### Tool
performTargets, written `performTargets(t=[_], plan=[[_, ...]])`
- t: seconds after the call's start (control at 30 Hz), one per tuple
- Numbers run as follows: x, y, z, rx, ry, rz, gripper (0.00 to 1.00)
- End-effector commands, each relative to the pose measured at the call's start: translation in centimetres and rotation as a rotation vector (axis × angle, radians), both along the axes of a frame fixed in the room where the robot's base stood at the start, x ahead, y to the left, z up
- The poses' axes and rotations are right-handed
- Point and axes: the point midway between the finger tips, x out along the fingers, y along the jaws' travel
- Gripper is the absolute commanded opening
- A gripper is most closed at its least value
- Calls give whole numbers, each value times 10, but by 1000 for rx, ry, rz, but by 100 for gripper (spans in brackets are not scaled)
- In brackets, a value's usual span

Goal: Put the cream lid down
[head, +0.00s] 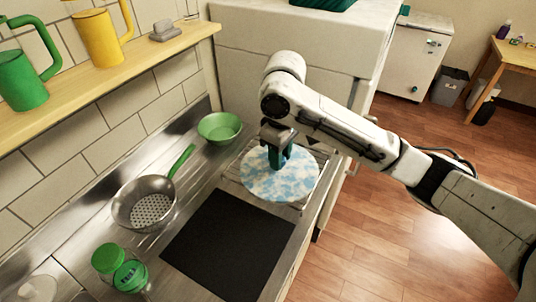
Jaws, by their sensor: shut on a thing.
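A round disc mottled cream-white and light blue (285,183), which I take to be the cream lid, is directly under my gripper (278,164). It is at or just above a wire rack (232,172) on the steel counter; I cannot tell whether it touches the rack. My gripper points down at the disc's upper middle, its dark green fingers shut on it. The exact grip point is hidden by the fingers. The disc looks about level and covers most of the rack.
A black mat (228,245) lies clear in front of the rack. A green bowl (219,128), a steel strainer (146,205) and green-topped jars (130,275) stand along the left. A shelf (100,85) above holds green and yellow jugs. A white cabinet (285,45) rises behind the rack.

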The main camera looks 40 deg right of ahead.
Motion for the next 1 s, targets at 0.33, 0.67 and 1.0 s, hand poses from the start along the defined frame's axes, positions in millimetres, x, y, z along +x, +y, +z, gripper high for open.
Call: performTargets(t=[0.33, 0.67, 1.0], plan=[[41, -36, -25, 5, 1, -3, 0], [71, -66, -56, 3, 1, -1, 0], [90, -86, -88, 0, 1, -1, 0]])
